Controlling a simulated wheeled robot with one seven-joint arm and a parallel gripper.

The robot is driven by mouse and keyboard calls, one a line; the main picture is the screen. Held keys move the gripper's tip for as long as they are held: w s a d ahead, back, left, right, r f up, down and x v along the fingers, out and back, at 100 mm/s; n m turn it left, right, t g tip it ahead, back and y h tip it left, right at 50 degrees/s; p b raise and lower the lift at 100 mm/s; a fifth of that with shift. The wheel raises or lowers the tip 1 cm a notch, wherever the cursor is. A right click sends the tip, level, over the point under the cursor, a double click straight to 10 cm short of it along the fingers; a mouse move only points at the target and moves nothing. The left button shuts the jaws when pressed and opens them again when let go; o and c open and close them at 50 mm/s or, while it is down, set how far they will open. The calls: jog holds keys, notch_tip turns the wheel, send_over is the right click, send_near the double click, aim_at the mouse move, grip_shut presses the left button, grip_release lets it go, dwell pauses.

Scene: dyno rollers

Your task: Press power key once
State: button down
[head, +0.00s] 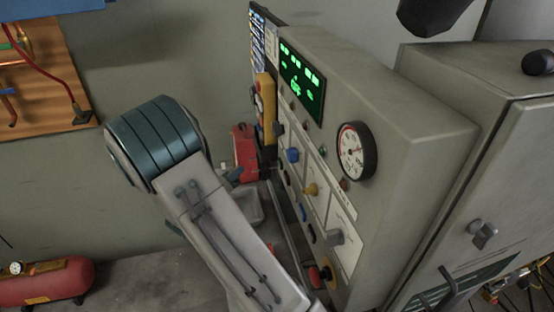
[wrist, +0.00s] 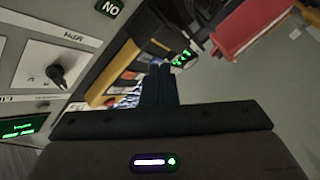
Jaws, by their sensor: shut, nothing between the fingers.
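The control panel (head: 400,150) stands at the centre right of the head view. I cannot tell which is the power key. My gripper (wrist: 160,68) is shut and empty in the wrist view, its dark fingers pointing toward a yellow handheld unit (wrist: 113,75) and small green lights (wrist: 182,60). I see no clear contact. In the head view my arm hides most of my gripper.
A black knob (wrist: 57,74) on a white plate is at left in the wrist view. A red case (head: 244,148) and the yellow unit (head: 265,105) are at the panel's far end. A red-topped button (head: 315,276) is low on the panel. A grey cabinet (head: 480,190) stands right.

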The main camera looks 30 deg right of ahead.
aim_at(280, 163)
jog(key=shift+d, duration=0.15)
jog(key=s+d+b, duration=0.2)
jog(key=d, duration=0.6)
jog(key=shift+s+d, duration=0.2)
jog(key=shift+s, duration=0.05)
jog(key=shift+d, duration=0.1)
dwell(1.9)
jog(key=shift+s+d, duration=0.1)
jog(key=shift+d, duration=0.2)
jog(key=shift+s+d, duration=0.1)
jog(key=shift+d, duration=0.25)
dwell(0.6)
jog(key=shift+w+a, duration=0.2)
jog(key=shift+a, duration=0.55)
